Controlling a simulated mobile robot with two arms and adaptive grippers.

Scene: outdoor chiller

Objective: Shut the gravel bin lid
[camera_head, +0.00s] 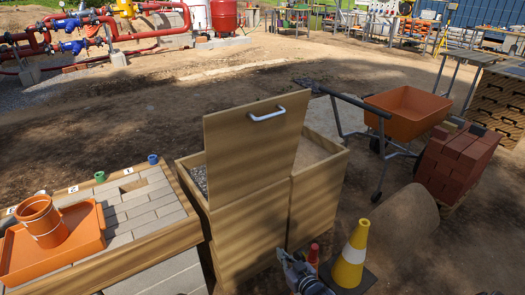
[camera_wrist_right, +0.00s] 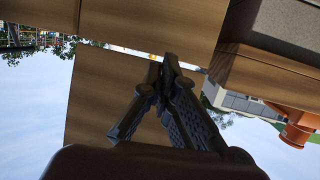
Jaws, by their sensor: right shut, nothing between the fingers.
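The gravel bin (camera_head: 245,248) is a wooden box, with grey gravel (camera_head: 199,180) showing at its left side. Its wooden lid (camera_head: 245,160) stands open, roughly upright, with a white handle (camera_head: 267,115) near the top edge on the face toward me. The lid hides most of the gravel. My right gripper (camera_head: 286,257) is low in front of the bin, below the lid. In the right wrist view my right gripper (camera_wrist_right: 168,62) is shut and empty, with the wooden lid (camera_wrist_right: 105,100) behind it; contact cannot be told. My left gripper is not in view.
A sand compartment (camera_head: 315,152) adjoins at right. A yellow cone (camera_head: 350,260) and a red object (camera_head: 313,254) stand close to my right gripper. A paving table (camera_head: 140,228) with an orange tray (camera_head: 85,245) is left. A wheelbarrow (camera_head: 408,110) and bricks (camera_head: 455,160) are right.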

